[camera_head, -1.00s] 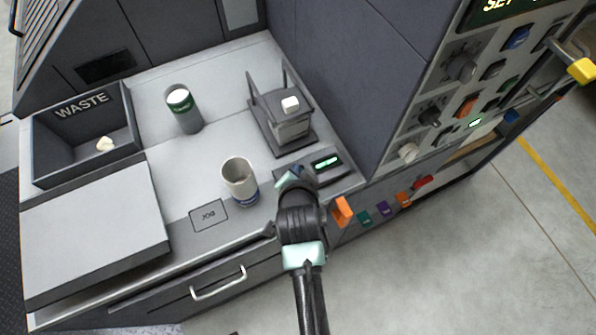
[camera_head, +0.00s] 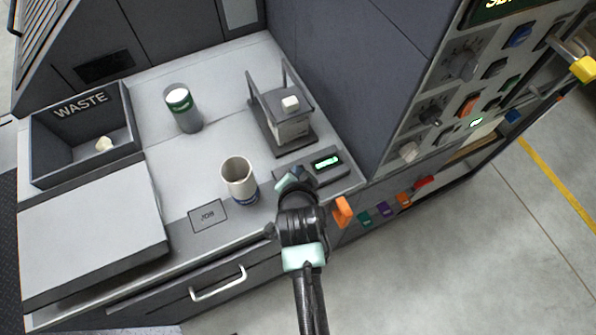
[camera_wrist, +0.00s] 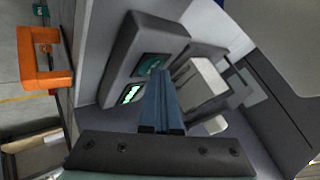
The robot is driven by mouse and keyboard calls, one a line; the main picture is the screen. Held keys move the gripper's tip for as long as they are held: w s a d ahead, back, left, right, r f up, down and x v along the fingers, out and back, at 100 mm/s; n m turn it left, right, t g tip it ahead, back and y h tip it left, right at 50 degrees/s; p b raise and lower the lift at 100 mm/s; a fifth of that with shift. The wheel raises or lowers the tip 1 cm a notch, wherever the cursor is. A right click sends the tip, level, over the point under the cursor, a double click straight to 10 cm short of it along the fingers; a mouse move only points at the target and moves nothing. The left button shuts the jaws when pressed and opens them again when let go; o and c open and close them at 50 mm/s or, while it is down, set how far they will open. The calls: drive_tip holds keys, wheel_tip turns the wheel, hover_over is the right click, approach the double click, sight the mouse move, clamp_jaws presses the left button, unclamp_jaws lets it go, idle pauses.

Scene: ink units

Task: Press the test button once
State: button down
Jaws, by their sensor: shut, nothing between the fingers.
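A dark tester box with a lit green display (camera_head: 327,162) sits at the right front of the grey worktop. In the wrist view the box shows its green display (camera_wrist: 132,93) and a teal button (camera_wrist: 151,66) with small marking that I cannot read. My gripper (camera_head: 294,179) is shut and empty, over the left end of the box in the head view. In the wrist view its fingertips (camera_wrist: 158,74) appear right at the button's lower edge. I cannot tell whether they touch it. My gripper hides part of the box in the head view.
A white cup (camera_head: 239,181) stands close left of my gripper. A press-like stand (camera_head: 291,131) with a white block is behind the box. A green-banded canister (camera_head: 184,110) and a waste bin (camera_head: 84,149) are farther left. An orange handle (camera_head: 342,211) projects at the right front.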

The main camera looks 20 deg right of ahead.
idle(0.3)
drive_tip(key=shift+r+p, duration=0.85)
drive_tip(key=shift+p, duration=0.05)
drive_tip(key=shift+r, duration=0.1)
wheel_tip(320, 180, up, 5)
drive_tip(key=p, duration=0.5)
idle(0.5)
